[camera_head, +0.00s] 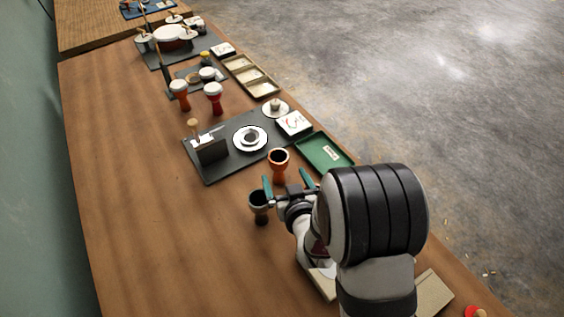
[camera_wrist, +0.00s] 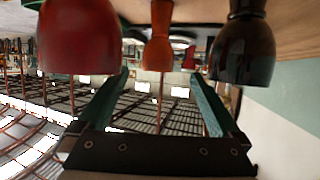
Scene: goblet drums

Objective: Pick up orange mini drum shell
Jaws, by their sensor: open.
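The orange mini drum shell (camera_head: 278,165) stands on the wooden table, with an open dark top, just beyond my gripper (camera_head: 286,177). My gripper is open and empty, its teal fingers apart. In the wrist view, which is upside down, the orange shell (camera_wrist: 157,48) appears between and beyond the fingertips (camera_wrist: 160,76). No contact shows. A black drum shell (camera_head: 259,207) stands close to the left finger in the head view; it is at right in the wrist view (camera_wrist: 243,45). A large red drum shell (camera_wrist: 80,38) is at left there; my arm may hide it in the head view.
A dark mat (camera_head: 215,170) with a white round piece (camera_head: 250,138) and a holder (camera_head: 211,149) lies beyond the orange shell. A green tray (camera_head: 324,153) is to its right. The table's left side is clear.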

